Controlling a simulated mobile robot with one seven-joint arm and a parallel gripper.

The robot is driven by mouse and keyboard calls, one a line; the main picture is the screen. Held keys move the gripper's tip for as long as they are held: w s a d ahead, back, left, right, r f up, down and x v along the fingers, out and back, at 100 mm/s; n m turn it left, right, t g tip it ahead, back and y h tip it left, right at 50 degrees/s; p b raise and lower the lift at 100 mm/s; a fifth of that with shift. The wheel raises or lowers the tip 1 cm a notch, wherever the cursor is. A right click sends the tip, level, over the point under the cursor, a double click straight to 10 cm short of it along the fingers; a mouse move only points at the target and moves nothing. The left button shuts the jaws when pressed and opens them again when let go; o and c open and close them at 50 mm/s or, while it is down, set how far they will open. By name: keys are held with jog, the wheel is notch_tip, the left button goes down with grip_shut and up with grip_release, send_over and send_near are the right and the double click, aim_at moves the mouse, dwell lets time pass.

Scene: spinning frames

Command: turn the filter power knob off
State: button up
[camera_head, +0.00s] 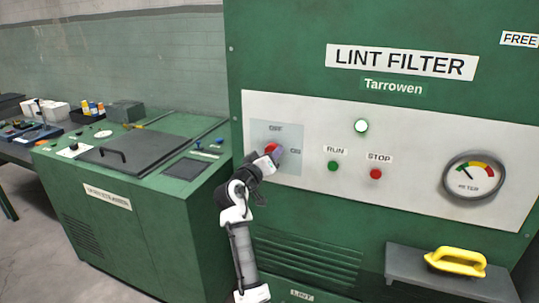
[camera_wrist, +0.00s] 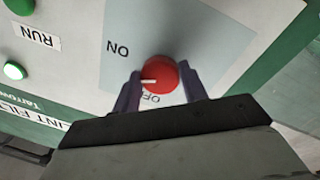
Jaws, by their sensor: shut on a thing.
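The round red filter power knob (camera_head: 271,148) sits on a pale blue plate (camera_head: 290,165) on the lint filter's white panel, with OFF above it and ON to its right. My gripper (camera_head: 273,157) reaches it from below and partly hides it. In the wrist view, the red knob (camera_wrist: 163,78) is between the two dark fingers of my gripper (camera_wrist: 161,75), which is shut on it. Its white pointer line (camera_wrist: 148,81) points left, between the ON label (camera_wrist: 118,48) and the partly hidden OFF label (camera_wrist: 151,98).
Right of the knob are a green RUN button (camera_head: 332,166), a red STOP button (camera_head: 376,174), a round lamp (camera_head: 361,126) and a meter (camera_head: 473,176). A yellow handle (camera_head: 456,261) is on a grey ledge at lower right. A green machine (camera_head: 110,210) stands at left.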

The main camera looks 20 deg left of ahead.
jog(key=shift+d+r+n+t+y+p, duration=0.2)
jog(key=shift+n+p, duration=0.95)
jog(key=shift+n, duration=1.1)
jog(key=shift+a+f+n+t+y+p, duration=0.1)
jog(key=shift+n+y+p, duration=0.25)
jog(key=shift+n+p, duration=1.35)
jog(key=shift+d+r+n+t+y+p, duration=0.1)
jog(key=shift+n+y+p, duration=0.3)
jog(key=shift+n, duration=2.45)
jog(key=o, duration=1)
jog(key=shift+c, duration=0.2)
jog(key=shift+f, duration=0.1)
